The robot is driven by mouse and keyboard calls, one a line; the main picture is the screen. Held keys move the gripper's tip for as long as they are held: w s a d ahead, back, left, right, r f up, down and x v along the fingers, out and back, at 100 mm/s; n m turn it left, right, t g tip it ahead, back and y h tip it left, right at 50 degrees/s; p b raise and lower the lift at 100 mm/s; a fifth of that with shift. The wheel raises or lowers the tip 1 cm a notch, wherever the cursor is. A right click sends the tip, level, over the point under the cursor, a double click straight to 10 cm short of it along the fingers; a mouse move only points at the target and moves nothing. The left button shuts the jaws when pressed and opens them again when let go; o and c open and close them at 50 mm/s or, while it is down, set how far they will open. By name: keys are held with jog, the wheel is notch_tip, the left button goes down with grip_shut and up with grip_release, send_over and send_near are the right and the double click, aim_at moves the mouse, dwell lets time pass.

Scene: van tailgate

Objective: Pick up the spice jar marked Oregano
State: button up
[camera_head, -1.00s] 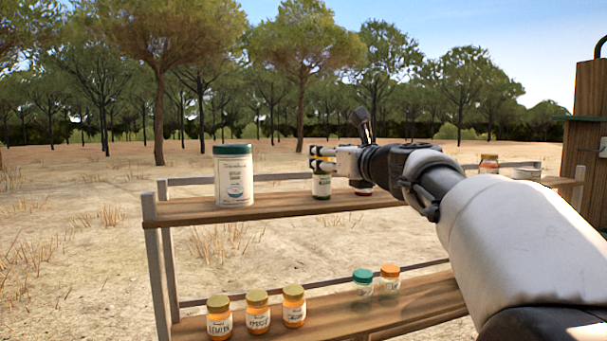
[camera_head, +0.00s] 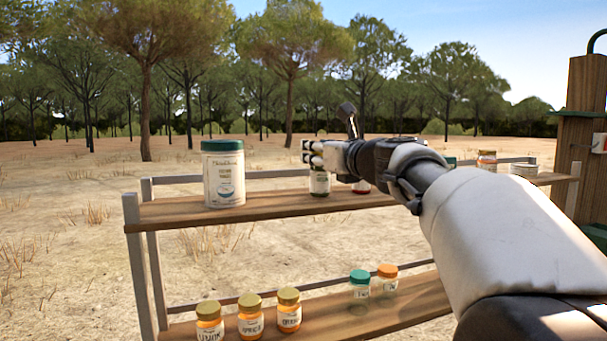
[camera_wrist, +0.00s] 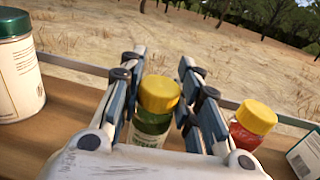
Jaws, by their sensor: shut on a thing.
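My gripper (camera_wrist: 162,60) is shut on a glass jar (camera_wrist: 151,130) with a yellow lid and green contents, one finger on each side of it. The jar's label is mostly hidden, and I cannot read its name. In the head view my gripper (camera_head: 312,153) is over the upper shelf, and the held jar (camera_head: 320,185) shows below the fingers, upright. Its base is at or very near the shelf board; I cannot tell whether it touches.
A jar with red contents (camera_wrist: 247,130) and a yellow lid stands close on the right. A large white canister (camera_head: 224,178) stands left on the upper shelf (camera_head: 165,214). Several orange jars (camera_head: 250,325) and two small jars (camera_head: 360,290) stand on the lower shelf.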

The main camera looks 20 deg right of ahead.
jog(key=shift+s, duration=0.1)
jog(key=shift+c, duration=0.6)
jog(key=shift+w, duration=0.35)
jog(key=c, duration=0.3)
jog(key=shift+s, duration=0.15)
